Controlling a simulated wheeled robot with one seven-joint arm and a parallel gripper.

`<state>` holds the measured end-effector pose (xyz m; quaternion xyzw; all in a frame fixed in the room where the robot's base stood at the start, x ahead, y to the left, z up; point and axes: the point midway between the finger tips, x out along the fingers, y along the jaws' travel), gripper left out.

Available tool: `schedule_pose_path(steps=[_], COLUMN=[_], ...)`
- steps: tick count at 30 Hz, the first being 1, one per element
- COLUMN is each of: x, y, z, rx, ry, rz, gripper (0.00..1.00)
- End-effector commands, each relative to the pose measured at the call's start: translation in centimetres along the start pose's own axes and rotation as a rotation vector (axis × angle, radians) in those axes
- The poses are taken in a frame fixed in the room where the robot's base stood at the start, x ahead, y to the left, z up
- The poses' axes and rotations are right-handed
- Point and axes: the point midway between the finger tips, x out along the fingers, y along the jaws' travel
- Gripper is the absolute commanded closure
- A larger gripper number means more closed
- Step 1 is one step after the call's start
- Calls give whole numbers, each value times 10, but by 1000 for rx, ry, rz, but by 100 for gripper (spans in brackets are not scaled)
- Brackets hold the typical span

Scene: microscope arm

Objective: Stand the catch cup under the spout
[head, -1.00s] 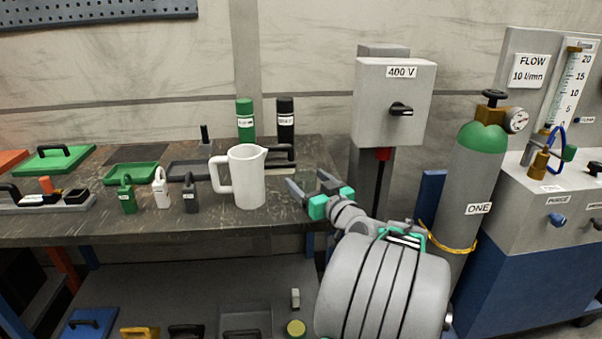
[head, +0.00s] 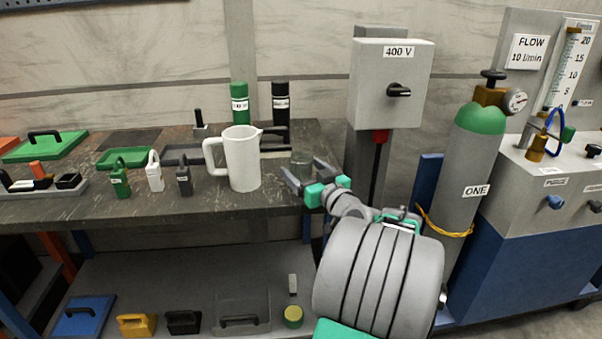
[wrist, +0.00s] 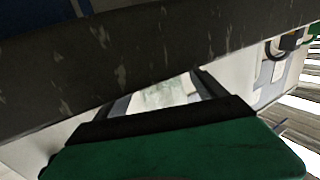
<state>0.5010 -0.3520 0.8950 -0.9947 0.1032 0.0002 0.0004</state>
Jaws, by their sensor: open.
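A small see-through cup (head: 301,161), which looks like the catch cup, stands near the right end of the dark workbench (head: 150,215). My gripper (head: 303,171) is open at the bench's front right corner, with its fingers pointing toward the cup, one on each side of it in the picture. I cannot tell whether they touch it. In the wrist view a pale see-through patch (wrist: 165,93) shows between the fingers, perhaps the cup. A white jug (head: 242,162) with a pouring lip stands to the left. I cannot tell which part is the task's spout.
Green (head: 240,104) and black (head: 281,104) bottles stand behind the jug. Small locks and trays lie left. A grey 400 V box (head: 390,85) and a gas cylinder (head: 470,170) stand right of the bench. A lower shelf (head: 180,275) holds more items.

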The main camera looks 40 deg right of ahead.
Motion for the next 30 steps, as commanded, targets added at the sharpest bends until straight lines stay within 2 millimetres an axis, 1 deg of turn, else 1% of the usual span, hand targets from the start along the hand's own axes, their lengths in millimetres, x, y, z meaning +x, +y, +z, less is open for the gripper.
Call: schedule_pose_path(steps=[4,30], x=[0,-1], y=[0,0], z=[0,0], rx=[0,-1], ry=[0,1], rz=[1,1], gripper=[20,91])
